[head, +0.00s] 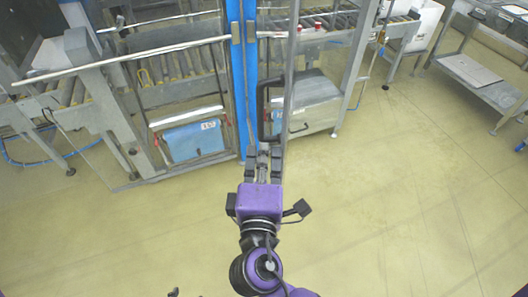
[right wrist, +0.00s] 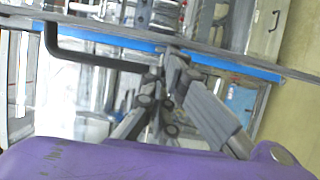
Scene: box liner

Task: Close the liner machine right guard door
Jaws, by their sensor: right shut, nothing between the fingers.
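The liner machine's right guard door shows as a grey metal frame edge (head: 289,85), seen almost edge-on and standing out from the blue post (head: 250,75), so it looks open. Its black handle (head: 264,108) is a tall bracket beside this edge. My right gripper (head: 264,152) is shut and empty at the handle's lower end. In the right wrist view the handle (right wrist: 90,60) runs up to the fingertips of the gripper (right wrist: 172,65); I cannot tell whether they touch. My left gripper is not in view.
A clear panel with a blue box (head: 195,140) behind it stands left of the posts. A grey cabinet (head: 315,105) and a conveyor (head: 335,22) lie behind the door to the right. A metal bench (head: 475,70) is at the far right. The floor (head: 400,200) at right is clear.

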